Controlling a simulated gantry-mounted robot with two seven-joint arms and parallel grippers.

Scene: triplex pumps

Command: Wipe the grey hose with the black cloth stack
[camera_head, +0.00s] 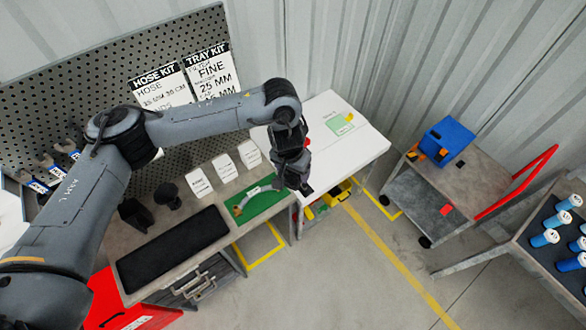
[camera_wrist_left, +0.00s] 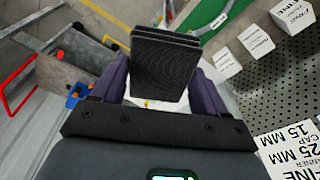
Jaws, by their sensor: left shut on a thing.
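The grey hose (camera_head: 258,194) lies curved on a green mat (camera_head: 272,209) on the workbench, with a brownish fitting at its left end. My left gripper (camera_head: 296,180) is just right of the hose, over the mat's right end. In the left wrist view my left gripper (camera_wrist_left: 158,84) is shut on the black cloth stack (camera_wrist_left: 165,62), several dark layers standing between its fingers. The stack is small and dark in the head view, hard to tell from the gripper. I cannot tell whether it touches the hose. My right gripper is not in view.
Three white boxes (camera_head: 224,168) stand behind the mat, near a pegboard (camera_head: 60,110). A black pad (camera_head: 172,252) lies to the left. A white table (camera_head: 363,150) adjoins on the right. A cart with a blue bin (camera_head: 447,141) stands farther right, with open floor between.

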